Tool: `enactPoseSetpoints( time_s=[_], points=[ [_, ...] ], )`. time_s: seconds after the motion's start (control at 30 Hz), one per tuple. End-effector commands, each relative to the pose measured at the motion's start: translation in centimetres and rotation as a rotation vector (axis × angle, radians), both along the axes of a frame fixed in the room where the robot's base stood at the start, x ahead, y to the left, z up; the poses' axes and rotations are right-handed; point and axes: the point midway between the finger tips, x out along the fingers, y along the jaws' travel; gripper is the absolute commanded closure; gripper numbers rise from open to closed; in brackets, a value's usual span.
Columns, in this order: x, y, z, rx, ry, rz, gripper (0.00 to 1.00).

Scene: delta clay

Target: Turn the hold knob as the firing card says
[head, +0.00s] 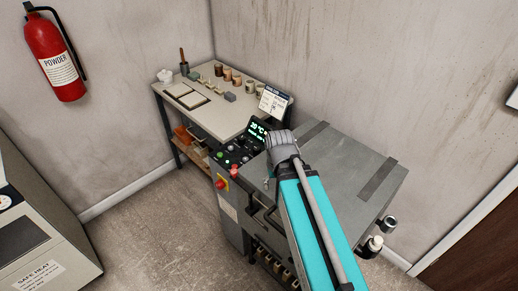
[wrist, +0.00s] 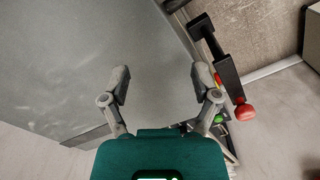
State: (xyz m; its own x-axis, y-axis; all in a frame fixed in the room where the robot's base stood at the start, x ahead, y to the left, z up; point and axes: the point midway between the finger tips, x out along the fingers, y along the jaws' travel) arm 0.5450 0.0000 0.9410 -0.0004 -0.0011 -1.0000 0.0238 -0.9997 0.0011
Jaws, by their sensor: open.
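The control panel (head: 238,151) on the kiln's front left corner carries several small round knobs and green marks; I cannot tell which is the hold knob or where it points. A lit green display (head: 258,131) reads about 20 °C, with a smaller line below. The firing card (head: 274,103) stands behind the panel; its writing is too small to read. In the wrist view my gripper (wrist: 160,78) is open and empty, its fingers wide apart over a plain grey surface (wrist: 90,65). In the head view my wrist stands right of the display, and the fingers are hidden.
The grey kiln lid (head: 345,165) lies right of my arm. A red-ended lever (head: 234,170) sticks out by the panel and shows in the wrist view (wrist: 246,112), near a green button (wrist: 220,116). A worktable (head: 212,117) with pots stands behind. Floor at left is clear.

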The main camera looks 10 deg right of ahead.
Motion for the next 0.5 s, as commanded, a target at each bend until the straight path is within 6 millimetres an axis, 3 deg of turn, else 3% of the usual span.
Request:
enactPoseSetpoints(
  time_s=[0.1, 0.27, 0.5],
  points=[
    [2.5, 1.1, 0.2, 0.000, 0.000, 0.060, 0.18],
    [7.5, 1.3, 0.7, 0.000, 0.000, 0.205, 0.18],
    [17.7, 1.2, 1.5, 0.001, 0.000, 0.522, 0.18]
  ],
)
